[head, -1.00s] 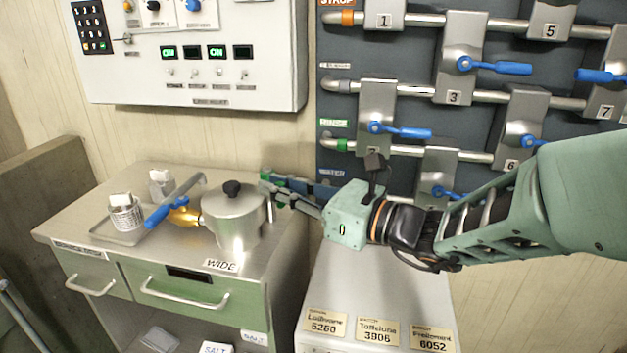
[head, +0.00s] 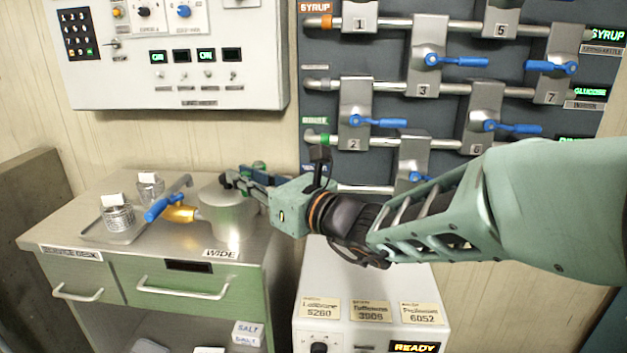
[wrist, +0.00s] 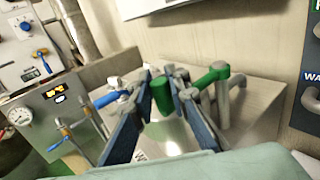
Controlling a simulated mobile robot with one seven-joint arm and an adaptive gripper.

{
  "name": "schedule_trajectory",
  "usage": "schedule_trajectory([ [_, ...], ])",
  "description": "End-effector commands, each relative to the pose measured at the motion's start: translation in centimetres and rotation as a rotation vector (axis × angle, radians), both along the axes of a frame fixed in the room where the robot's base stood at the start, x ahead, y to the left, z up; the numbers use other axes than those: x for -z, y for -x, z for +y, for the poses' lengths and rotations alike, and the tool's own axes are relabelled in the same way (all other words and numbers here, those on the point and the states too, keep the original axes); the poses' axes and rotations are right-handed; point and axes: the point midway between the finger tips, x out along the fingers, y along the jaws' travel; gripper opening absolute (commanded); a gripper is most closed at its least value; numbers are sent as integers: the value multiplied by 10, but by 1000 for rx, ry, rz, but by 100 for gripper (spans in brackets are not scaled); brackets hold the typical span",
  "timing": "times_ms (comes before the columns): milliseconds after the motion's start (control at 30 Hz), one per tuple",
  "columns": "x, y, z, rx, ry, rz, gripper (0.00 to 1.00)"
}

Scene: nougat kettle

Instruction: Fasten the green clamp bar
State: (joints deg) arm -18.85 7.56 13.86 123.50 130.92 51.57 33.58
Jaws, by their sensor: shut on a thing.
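The green clamp bar (wrist: 207,77) shows in the wrist view, beside grey upright metal parts. Its near green section lies between the fingertips of my gripper (wrist: 160,87), which is shut on it. Blue-sided fingers hide part of the bar. In the head view only small green parts (head: 259,167) show behind my gripper (head: 238,180). The fingers reach over the right side of the steel kettle (head: 228,215) and hide part of its top. I cannot tell from the frames whether the bar is fastened.
A yellow tap (head: 180,214) with a blue lever (head: 166,199) sticks out left of the kettle. A tray (head: 124,237) holding jars is further left. A white cabinet (head: 330,277) stands below my arm. Pipes and blue-handled valves fill the wall panel (head: 390,60).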

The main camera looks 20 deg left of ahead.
Motion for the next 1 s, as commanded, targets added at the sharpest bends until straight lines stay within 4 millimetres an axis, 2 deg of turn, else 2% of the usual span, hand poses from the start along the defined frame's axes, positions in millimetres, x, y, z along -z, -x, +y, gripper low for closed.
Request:
schedule_trajectory([
  [33,3,5,5,-16,4,1,0],
  [200,2,4,9,-21,3,1,0],
  [667,2,4,11,-23,3,1,0],
  [700,2,4,11,-23,3,1,18],
  [833,1,2,10,-20,2,1,32],
  [1000,1,1,9,-16,1,0,32],
])
